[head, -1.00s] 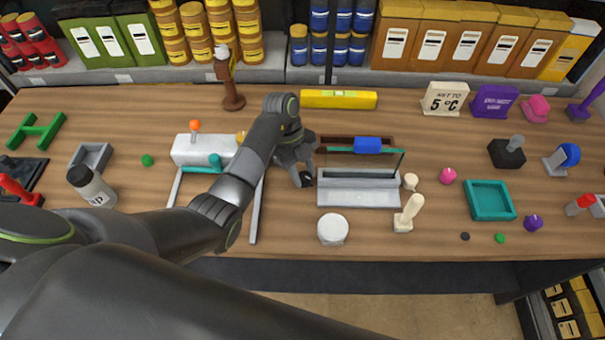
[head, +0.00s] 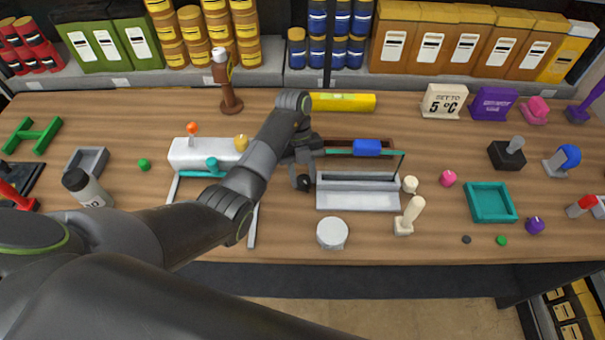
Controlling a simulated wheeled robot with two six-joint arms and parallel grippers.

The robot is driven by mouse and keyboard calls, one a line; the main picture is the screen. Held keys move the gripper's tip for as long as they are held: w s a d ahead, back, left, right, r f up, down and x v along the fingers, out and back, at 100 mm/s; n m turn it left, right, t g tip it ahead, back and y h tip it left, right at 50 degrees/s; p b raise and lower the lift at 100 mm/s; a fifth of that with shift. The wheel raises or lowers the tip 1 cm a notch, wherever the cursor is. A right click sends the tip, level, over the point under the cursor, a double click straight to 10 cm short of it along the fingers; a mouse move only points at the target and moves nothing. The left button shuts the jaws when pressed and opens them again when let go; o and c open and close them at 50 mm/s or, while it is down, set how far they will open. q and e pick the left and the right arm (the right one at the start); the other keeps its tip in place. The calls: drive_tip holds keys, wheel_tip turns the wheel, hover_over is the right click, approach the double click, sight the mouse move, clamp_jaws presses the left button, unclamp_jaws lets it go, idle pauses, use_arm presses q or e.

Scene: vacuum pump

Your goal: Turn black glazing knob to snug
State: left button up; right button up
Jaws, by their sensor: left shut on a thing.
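The black glazing knob (head: 303,184) shows as a small dark round thing at the left end of a grey tray-like fixture (head: 358,200). My left gripper (head: 302,178) reaches in from the left with its fingers pointing down and is shut on the knob. The fingers and wrist hide part of the knob and the fixture's left end. How far the knob is turned cannot be told. My right gripper is not in view.
A white pump-like unit (head: 187,153) with orange, yellow and teal knobs stands left of the gripper. A blue block (head: 367,147) sits behind the fixture. A white round lid (head: 332,233) and a cream handle (head: 409,215) stand in front. A teal tray (head: 490,202) lies right.

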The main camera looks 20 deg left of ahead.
use_arm(q)
drive_tip(key=shift+w+r, duration=0.1)
drive_tip(key=o, duration=0.7)
drive_tip(key=shift+o, duration=1.3)
drive_tip(key=shift+a, duration=0.1)
